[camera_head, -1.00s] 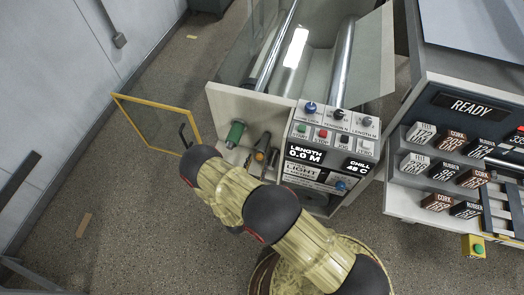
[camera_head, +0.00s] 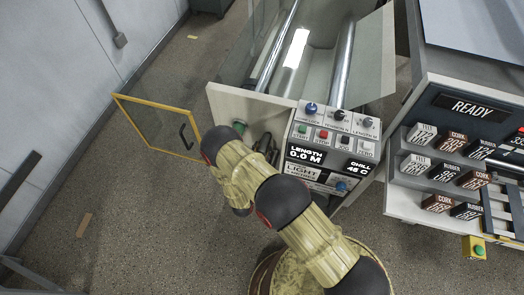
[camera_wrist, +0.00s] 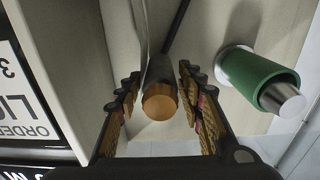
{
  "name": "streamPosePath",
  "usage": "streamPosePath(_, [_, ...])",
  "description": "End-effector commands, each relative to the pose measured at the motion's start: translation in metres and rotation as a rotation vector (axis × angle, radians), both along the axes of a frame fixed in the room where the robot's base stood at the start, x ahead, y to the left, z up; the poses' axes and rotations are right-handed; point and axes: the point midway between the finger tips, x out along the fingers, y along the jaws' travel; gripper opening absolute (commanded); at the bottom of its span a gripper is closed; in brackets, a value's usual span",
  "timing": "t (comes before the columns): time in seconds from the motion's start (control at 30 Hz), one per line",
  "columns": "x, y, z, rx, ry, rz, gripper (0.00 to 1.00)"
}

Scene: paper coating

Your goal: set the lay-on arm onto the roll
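A dark lever with an orange-brown round end (camera_wrist: 160,106), which looks like the lay-on arm, points toward the wrist camera. Its thin dark shaft (camera_wrist: 178,22) runs up from it. My gripper (camera_wrist: 160,78) is open, with its ridged fingers on either side of the lever; gaps show between them and the lever. A green roll (camera_wrist: 258,78) with a bare metal end sits to the right in the wrist view, apart from the right finger. The green roll also shows in the head view (camera_head: 239,127), partly covered by my arm. My arm largely hides the lever there.
A control panel (camera_head: 335,135) with knobs and buttons reads length 0.0 M, close right of my arm. A yellow-framed clear door (camera_head: 158,127) stands open at left. A rack of labelled blocks (camera_head: 440,170) under a READY sign stands at right.

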Motion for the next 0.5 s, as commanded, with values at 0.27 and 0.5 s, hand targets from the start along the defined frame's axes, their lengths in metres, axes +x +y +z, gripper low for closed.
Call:
streamPosePath(0.27, [-0.0001, 0.0000, 0.0000, 0.000, 0.000, 0.000, 0.20])
streamPosePath(0.5, [-0.0002, 0.0000, -0.0001, -0.001, 0.000, 0.000, 0.07])
